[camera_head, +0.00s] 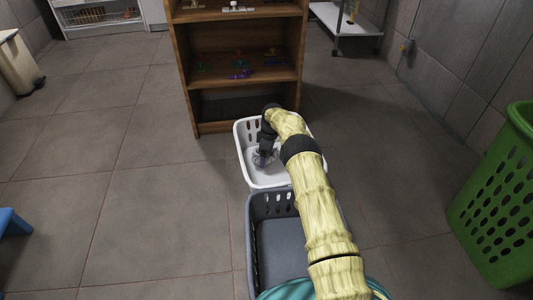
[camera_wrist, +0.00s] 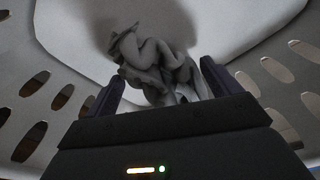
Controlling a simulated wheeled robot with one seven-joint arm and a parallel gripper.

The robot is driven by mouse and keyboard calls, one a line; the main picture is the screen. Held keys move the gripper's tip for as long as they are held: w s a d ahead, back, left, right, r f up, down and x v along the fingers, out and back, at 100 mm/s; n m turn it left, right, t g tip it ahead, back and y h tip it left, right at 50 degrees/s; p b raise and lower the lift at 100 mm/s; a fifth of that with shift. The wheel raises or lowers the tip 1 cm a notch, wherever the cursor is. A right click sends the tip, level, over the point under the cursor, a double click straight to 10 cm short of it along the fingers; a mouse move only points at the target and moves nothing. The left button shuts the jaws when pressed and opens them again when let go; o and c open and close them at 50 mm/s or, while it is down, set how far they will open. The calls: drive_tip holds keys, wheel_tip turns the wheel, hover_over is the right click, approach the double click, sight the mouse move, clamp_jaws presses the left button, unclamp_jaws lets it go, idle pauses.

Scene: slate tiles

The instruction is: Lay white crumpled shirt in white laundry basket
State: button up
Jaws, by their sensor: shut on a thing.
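The white laundry basket (camera_head: 243,142) stands on the floor in front of the shelf, in the middle of the head view. My gripper (camera_wrist: 160,85) is inside the basket, pointing down, with its fingers shut on the white crumpled shirt (camera_wrist: 155,55). The shirt looks grey in the shade and hangs just above or at the basket's bottom (camera_wrist: 80,30); I cannot tell whether it touches.
A dark grey basket (camera_head: 252,240) stands nearer, touching or close to the white one. A wooden shelf (camera_head: 240,75) with small items stands behind. A green basket (camera_head: 500,200) is at the right. A blue object (camera_head: 12,222) is at the left.

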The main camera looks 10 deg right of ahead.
drive_tip(key=shift+f, duration=0.4)
drive_tip(key=o, duration=0.7)
drive_tip(key=shift+o, duration=0.2)
wheel_tip(320, 180, up, 13)
drive_tip(key=d+p, duration=0.1)
drive_tip(key=p, duration=0.7)
drive_tip(key=shift+s, duration=0.3)
drive_tip(key=shift+d+r, duration=0.1)
